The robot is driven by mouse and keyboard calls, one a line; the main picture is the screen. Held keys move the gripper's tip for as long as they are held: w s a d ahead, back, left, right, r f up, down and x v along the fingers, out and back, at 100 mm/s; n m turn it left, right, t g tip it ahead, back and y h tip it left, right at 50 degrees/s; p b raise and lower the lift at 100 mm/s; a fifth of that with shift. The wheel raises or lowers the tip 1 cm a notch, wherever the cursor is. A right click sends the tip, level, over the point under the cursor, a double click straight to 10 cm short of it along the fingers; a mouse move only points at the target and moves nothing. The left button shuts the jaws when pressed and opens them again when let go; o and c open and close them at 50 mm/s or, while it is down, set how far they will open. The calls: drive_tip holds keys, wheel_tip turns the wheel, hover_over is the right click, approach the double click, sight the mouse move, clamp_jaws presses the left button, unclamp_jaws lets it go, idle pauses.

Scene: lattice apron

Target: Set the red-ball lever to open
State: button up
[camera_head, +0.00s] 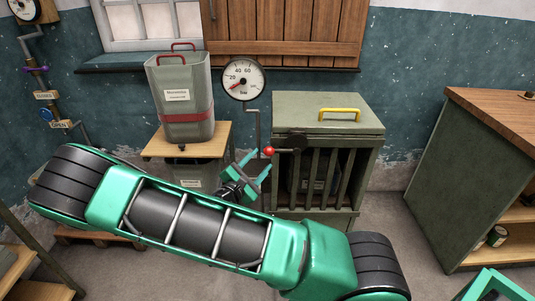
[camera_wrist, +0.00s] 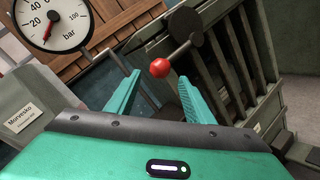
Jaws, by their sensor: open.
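The red ball (camera_head: 269,151) is the end of a lever whose short rod runs right to a dark round hub (camera_head: 291,143) on the front of a grey-green slatted cabinet (camera_head: 315,188). The rod lies nearly level in the head view. In the wrist view the red ball (camera_wrist: 159,68) appears between and just beyond my fingertips, with the hub (camera_wrist: 184,26) above right. My gripper (camera_head: 255,165) is open; its two green fingers (camera_wrist: 160,85) are spread with nothing between them that I can see held. Whether a finger touches the ball I cannot tell.
A pressure gauge (camera_head: 243,79) on a pipe stands behind the lever. A grey-green canister (camera_head: 182,105) sits on a small wooden table (camera_head: 160,147) to the left. A yellow handle (camera_head: 339,113) is on the cabinet top. A wood-topped bench (camera_head: 500,110) stands at right, with floor between.

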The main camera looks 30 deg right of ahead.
sight(266, 154)
drive_tip(key=x, duration=0.7)
drive_tip(key=shift+c, duration=0.2)
clamp_jaws()
